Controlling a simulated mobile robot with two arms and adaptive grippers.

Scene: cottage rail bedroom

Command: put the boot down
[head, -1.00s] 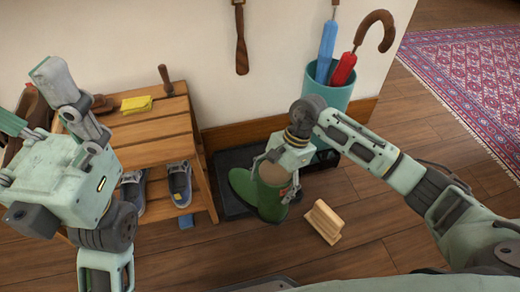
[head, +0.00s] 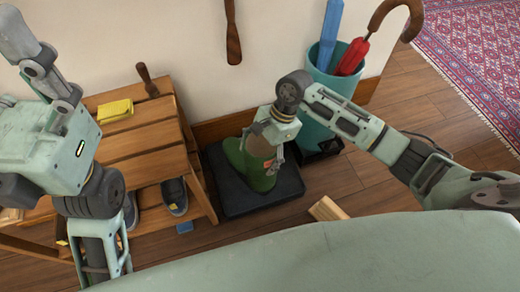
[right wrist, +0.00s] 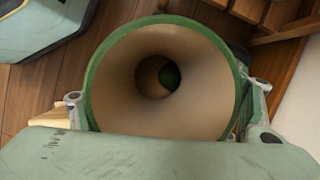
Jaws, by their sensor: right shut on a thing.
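The green boot (head: 254,165) is upright over the black boot tray (head: 232,208) in the head view. I cannot tell for certain whether its sole touches the tray. My right gripper (head: 271,148) is shut on the boot's shaft near the top. In the right wrist view the boot's open top (right wrist: 160,85) fills the middle, with a green rim and a tan lining, between the fingers. My left gripper (head: 15,40) is at the upper left, partly cut off by the frame, and its fingers do not show clearly.
A slatted wooden bench (head: 145,140) with shoes (head: 175,195) below stands left of the tray. A teal umbrella stand (head: 325,95) is close on the right. A wooden shoehorn hangs on the wall.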

